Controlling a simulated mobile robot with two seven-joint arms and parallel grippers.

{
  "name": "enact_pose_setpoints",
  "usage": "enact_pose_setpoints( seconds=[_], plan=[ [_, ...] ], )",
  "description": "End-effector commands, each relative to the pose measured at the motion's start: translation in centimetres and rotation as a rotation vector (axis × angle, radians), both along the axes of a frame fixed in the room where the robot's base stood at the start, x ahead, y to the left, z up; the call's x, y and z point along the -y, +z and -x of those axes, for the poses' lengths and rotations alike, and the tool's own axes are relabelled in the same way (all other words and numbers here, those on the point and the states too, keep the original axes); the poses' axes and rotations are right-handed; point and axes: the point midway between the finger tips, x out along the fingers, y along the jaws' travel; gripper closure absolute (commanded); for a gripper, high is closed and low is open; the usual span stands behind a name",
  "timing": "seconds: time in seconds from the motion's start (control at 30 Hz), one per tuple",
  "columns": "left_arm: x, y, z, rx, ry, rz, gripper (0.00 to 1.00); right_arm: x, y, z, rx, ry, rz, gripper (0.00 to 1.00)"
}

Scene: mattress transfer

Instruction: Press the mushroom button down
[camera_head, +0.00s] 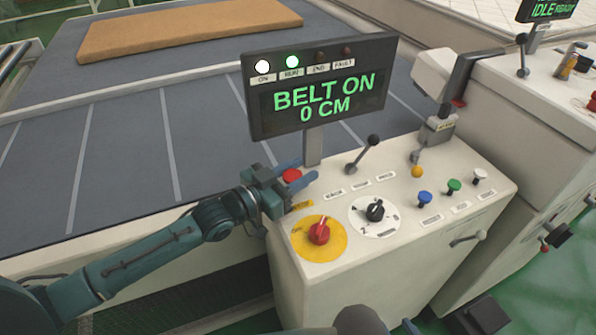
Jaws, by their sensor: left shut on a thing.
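The red mushroom button (291,175) is at the back left of the cream control console (330,272), below the display. My left gripper (296,178) reaches in from the left, with its blue fingers on either side of the red cap. It is shut on the button, and the fingers partly hide its base. I cannot tell how far down the cap sits. My right gripper is not in view.
The display (320,88) reads "BELT ON 0 CM". A red rotary knob (319,231) on a yellow disc, a black selector (375,210), a lever (363,154) and coloured push buttons stand nearby.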

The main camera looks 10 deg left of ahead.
Motion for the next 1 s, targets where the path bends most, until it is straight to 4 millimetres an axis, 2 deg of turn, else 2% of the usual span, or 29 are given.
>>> enact_pose_setpoints(
  seconds=[0.13,0.27,0.4,0.63,0.67,0.9,1.0],
  plan=[
    [0.0,0.0,0.0,0.0,0.0,0.0,1.0,0.0,-0.1,0.1,-0.003,0.0,0.0,0.64],
    [0.0,-0.2,0.0,-0.001,0.0,-0.001,1.0,0.0,-0.3,0.3,-0.006,0.0,0.0,0.64],
    [0.0,-1.7,0.0,-0.002,0.0,-0.001,1.0,-0.1,-0.9,0.4,-0.005,0.002,-0.003,0.64],
    [0.0,-1.6,0.0,-0.002,0.0,-0.001,1.0,-0.4,-0.3,0.2,0.005,0.006,-0.009,0.64],
    [0.0,-1.6,0.0,-0.002,0.0,-0.001,0.65,-0.4,-0.3,0.3,0.005,0.006,-0.009,0.64],
    [0.0,-1.6,0.0,-0.001,0.0,-0.001,0.45,-0.4,-0.2,0.2,0.006,0.008,-0.008,0.64],
    [0.0,-1.5,0.0,-0.001,0.0,-0.001,0.43,-0.3,-0.2,0.1,0.01,0.008,-0.007,0.64]
  ],
)
